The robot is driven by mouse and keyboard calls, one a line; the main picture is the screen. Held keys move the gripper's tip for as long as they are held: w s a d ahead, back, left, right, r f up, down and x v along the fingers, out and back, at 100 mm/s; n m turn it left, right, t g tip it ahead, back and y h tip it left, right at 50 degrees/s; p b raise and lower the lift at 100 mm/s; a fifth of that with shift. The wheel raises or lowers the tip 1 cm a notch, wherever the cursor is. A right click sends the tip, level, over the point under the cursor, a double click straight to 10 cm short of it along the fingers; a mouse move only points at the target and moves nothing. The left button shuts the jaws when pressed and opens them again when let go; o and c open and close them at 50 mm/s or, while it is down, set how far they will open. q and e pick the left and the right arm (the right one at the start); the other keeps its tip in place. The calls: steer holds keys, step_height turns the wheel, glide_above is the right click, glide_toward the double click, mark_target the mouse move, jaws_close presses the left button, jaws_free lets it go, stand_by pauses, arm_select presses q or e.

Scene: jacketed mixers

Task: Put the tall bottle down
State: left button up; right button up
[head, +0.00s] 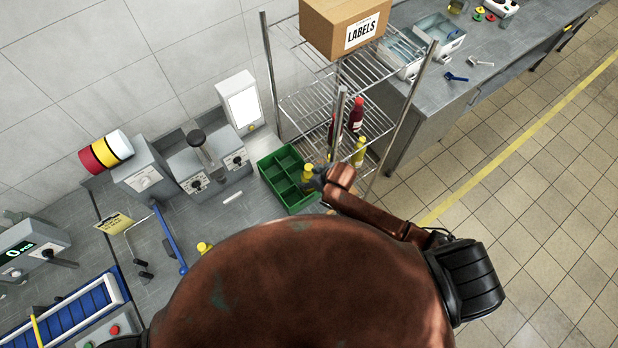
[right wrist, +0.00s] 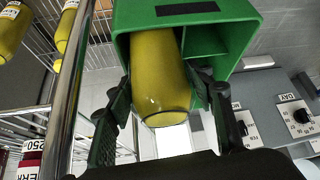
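The tall yellow bottle (right wrist: 160,75) is between the fingers of my right gripper (right wrist: 162,90) in the right wrist view. Both fingers lie close against its sides, and the gripper looks shut on it. The bottle overlaps a compartment of the green divided crate (right wrist: 228,15); I cannot tell whether it touches the crate floor. In the head view the yellow bottle (head: 308,171) shows at the right side of the green crate (head: 274,184), beside my right gripper (head: 317,178), which is partly hidden by its own arm. My left gripper is not in view.
A wire rack (head: 298,104) with red and yellow bottles stands close beside the crate; its post (right wrist: 76,85) is near my right gripper. A white stick (head: 233,197) lies on the bench. A labels box (head: 342,25) is on the rack.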

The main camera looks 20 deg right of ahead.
steer(key=o, duration=0.4)
steer(key=b+v, duration=0.1)
steer(key=v, duration=1.1)
steer(key=shift+r, duration=0.15)
steer(key=shift+s, duration=0.1)
stand_by(1.1)
